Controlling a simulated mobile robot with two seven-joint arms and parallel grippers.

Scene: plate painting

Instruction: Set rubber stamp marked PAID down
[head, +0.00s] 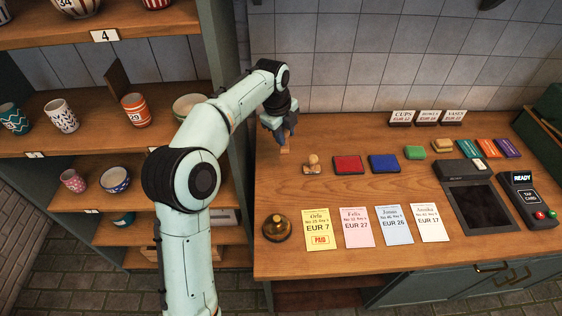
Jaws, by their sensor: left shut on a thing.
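My left gripper (285,137) is over the back left of the wooden counter (285,185), pointing down. It is shut on a small wooden stamp (285,150), taken as the rubber stamp marked PAID; its lettering cannot be read and the fingers hide its upper part. Its lower end is at or just above the counter top; I cannot tell whether it touches. A second wooden stamp (311,162) with a round knob stands to its right. My right gripper is not in view.
Red (348,164) and blue (384,163) ink pads lie to the right. A yellow card (318,222) with a red PAID mark and several other cards lie in front. A brass bell (277,228) stands front left. Shelves with pottery (135,110) are at left.

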